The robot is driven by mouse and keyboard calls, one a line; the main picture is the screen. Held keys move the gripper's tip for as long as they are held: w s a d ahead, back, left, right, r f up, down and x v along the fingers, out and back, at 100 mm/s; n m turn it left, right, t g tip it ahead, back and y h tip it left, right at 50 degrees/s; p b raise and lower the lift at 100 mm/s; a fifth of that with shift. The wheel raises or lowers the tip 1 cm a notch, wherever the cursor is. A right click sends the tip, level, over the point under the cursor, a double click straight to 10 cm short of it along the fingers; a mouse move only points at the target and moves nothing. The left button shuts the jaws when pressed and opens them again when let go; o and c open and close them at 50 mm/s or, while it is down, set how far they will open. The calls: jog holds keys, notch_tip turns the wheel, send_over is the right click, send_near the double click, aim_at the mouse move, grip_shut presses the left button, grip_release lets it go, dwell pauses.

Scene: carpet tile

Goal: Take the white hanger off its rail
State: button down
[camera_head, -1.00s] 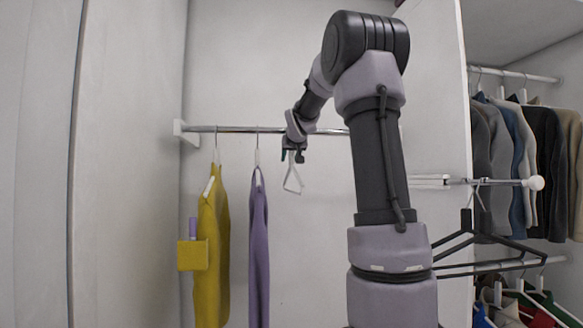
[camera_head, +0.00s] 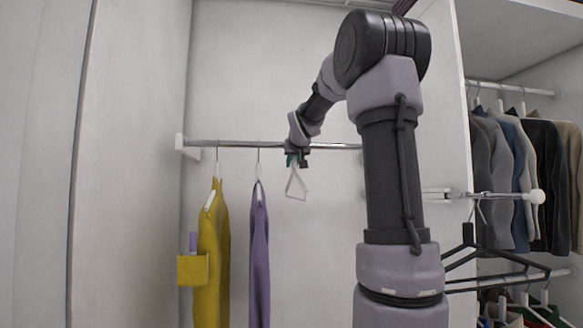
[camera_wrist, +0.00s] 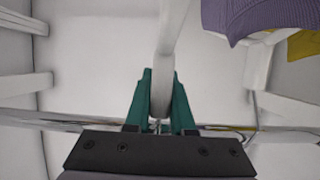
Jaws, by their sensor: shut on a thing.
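The white hanger (camera_head: 296,184) is a small white triangle below my gripper (camera_head: 297,158), at the middle of the rail (camera_head: 235,143). In the wrist view its white neck (camera_wrist: 170,50) runs between the green fingers of my gripper (camera_wrist: 160,105), which is shut on it. The chrome rail also crosses the wrist view (camera_wrist: 40,120) behind the fingers. The hanger's hook is mostly hidden by my gripper, so I cannot tell whether it still rests on the rail.
A yellow garment (camera_head: 213,265) and a purple garment (camera_head: 259,260) hang left of the hanger. A black hanger (camera_head: 490,248) hangs on a short rod at right. Several jackets (camera_head: 520,170) hang in the right compartment. The rail right of my gripper is bare.

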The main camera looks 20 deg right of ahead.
aim_at(304, 185)
jog(key=f, duration=0.2)
jog(key=s+f, duration=0.1)
jog(key=f, duration=0.5)
jog(key=shift+s, duration=0.2)
jog(key=s+a, duration=0.1)
jog(key=s, duration=0.4)
jog(key=s+a+f, duration=0.1)
jog(key=s+a, duration=0.1)
jog(key=s, duration=0.3)
jog(key=s+a, duration=0.2)
jog(key=s, duration=0.3)
jog(key=shift+s+f, duration=0.2)
jog(key=shift+f, duration=0.15)
jog(key=shift+s+d, duration=0.1)
